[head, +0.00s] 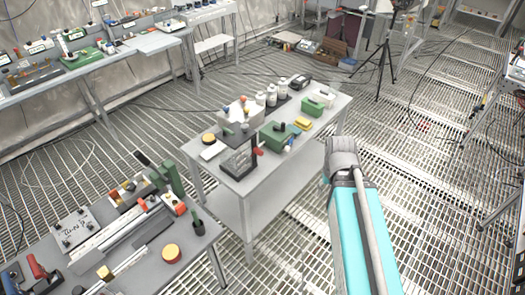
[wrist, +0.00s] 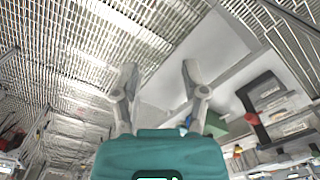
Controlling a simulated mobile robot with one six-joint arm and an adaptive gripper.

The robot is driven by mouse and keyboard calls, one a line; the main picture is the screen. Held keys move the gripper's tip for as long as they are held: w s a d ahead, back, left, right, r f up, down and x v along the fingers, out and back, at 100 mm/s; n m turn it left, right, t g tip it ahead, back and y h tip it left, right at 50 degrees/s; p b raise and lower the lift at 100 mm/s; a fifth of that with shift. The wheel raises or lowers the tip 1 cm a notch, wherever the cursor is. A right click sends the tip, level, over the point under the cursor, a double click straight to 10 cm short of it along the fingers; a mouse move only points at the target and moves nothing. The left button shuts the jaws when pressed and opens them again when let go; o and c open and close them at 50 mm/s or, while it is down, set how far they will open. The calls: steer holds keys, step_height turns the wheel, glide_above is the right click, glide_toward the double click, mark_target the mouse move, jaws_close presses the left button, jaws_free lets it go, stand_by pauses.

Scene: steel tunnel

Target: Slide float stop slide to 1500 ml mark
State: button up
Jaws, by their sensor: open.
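A dark upright stand with a grey marked panel (head: 237,160) and a red knob (head: 259,151) stands on the middle table. It looks like the float stop device, but its marks are too small to read and I cannot tell where its slide sits. In the wrist view the stand's black frame (wrist: 241,95) and red knob (wrist: 251,118) are at the right. My gripper (wrist: 159,82) is open and empty, with its two grey fingers wide apart. It is left of the stand in that view and apart from it.
The middle table (head: 210,172) also holds a green box (head: 280,136), several white bottles, a yellow block (head: 303,123) and a green-lidded container (head: 318,103). A crowded bench (head: 190,240) is at the lower left. Grated floor is clear right of the table.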

steer(key=shift+o, duration=1)
steer(key=shift+a+f, duration=0.2)
steer(key=shift+f, duration=0.05)
steer(key=w+a+f+n+t+y+b, duration=0.6)
steer(key=w+a+f+y+b, duration=0.55)
steer(key=b, duration=0.65)
steer(key=w+n+t+y+b, duration=0.1)
steer(key=b, duration=0.2)
steer(key=w+r+t+b, duration=0.1)
steer(key=w+t+b, duration=0.1)
steer(key=b, duration=0.2)
steer(key=w+a+n+t+y+b, duration=0.1)
steer(key=w+t+b, duration=0.1)
steer(key=b, duration=0.2)
steer(key=shift+w+r+n+y, duration=0.2)
steer(key=shift+r+n+y, duration=0.05)
steer(key=shift+n+y, duration=0.1)
steer(key=shift+w, duration=0.1)
